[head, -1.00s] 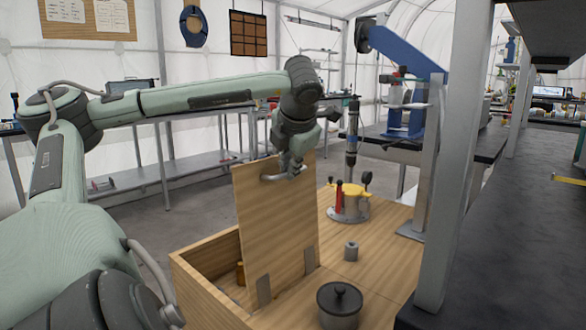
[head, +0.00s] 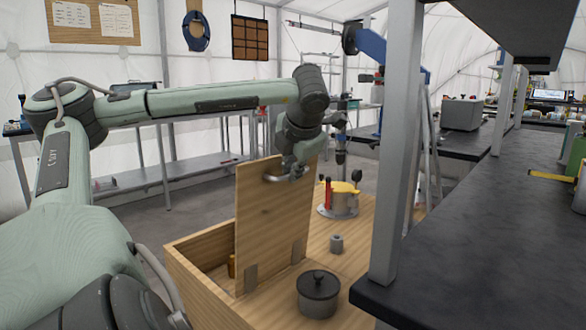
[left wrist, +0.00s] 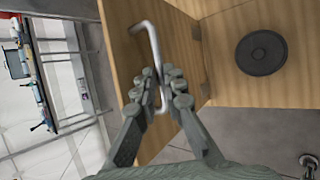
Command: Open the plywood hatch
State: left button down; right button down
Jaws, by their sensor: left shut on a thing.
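The plywood hatch (head: 268,225) stands up, roughly upright, on two metal hinges at its lower edge. It belongs to a wooden box (head: 190,275) whose opening shows to the left of the hatch. My left gripper (head: 290,172) is at the top of the hatch, shut on its metal bar handle (head: 273,178). In the left wrist view the fingers of my left gripper (left wrist: 160,90) close around the handle (left wrist: 152,45), with the hatch (left wrist: 182,55) behind it. My right gripper is not in view.
A dark lidded pot (head: 318,295), a small grey cylinder (head: 336,243) and a yellow-topped device (head: 343,200) stand on the wooden top right of the hatch. A grey post (head: 392,150) and a dark bench (head: 480,240) are close on the right.

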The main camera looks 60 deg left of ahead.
pick_arm(q)
jog(key=shift+s+f, duration=0.2)
jog(key=shift+f, duration=0.7)
jog(key=c, duration=2)
grip_release()
jog(key=shift+o, duration=1.1)
jog(key=shift+w+a+f, duration=0.1)
jog(key=shift+a+f, duration=0.1)
jog(key=shift+o, duration=0.9)
jog(key=shift+a, duration=0.1)
jog(key=v, duration=1.2)
jog(key=shift+w+r, duration=0.15)
jog(key=shift+r, duration=0.35)
